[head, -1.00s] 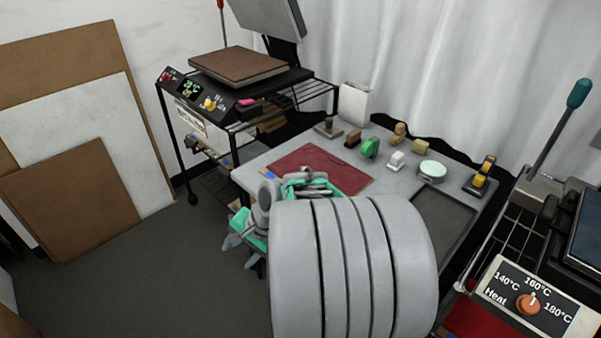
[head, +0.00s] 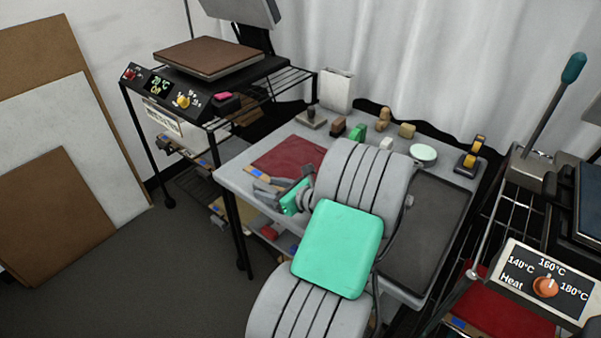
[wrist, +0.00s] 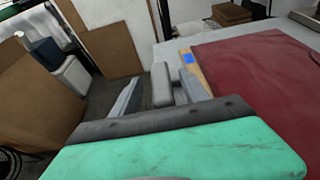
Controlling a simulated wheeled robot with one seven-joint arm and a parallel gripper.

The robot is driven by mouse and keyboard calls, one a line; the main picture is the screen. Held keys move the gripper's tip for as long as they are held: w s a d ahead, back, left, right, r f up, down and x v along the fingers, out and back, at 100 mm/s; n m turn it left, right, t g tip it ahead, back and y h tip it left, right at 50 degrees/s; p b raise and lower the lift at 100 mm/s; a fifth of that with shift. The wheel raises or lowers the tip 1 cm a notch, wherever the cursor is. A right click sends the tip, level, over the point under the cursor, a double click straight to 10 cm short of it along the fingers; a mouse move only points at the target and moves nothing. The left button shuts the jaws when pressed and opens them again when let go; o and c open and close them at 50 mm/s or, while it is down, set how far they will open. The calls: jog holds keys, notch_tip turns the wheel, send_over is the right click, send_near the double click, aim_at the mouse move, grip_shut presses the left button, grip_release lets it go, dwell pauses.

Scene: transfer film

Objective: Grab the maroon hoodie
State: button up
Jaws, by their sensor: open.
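A flat maroon cloth, which looks like the folded maroon hoodie (head: 290,158), lies on the grey table. In the wrist view the maroon cloth (wrist: 255,75) fills the right side, and a wooden strip with a blue patch shows along its left edge. My gripper (head: 262,190) is at the table's front left edge, beside the cloth. In the wrist view my gripper (wrist: 160,88) has its fingers apart with nothing held between them, left of the cloth and over the floor side. My arm hides the cloth's right part in the head view.
Small tools and a pale green round tin (head: 423,153) stand along the table's back. A dark tray (head: 425,235) lies at the right. A heat press (head: 208,58) stands behind left. Boards lean at far left.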

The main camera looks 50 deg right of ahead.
aim_at(259, 185)
jog(key=x, duration=0.5)
jog(key=shift+r, duration=0.1)
jog(key=shift+c, duration=0.5)
grip_shut()
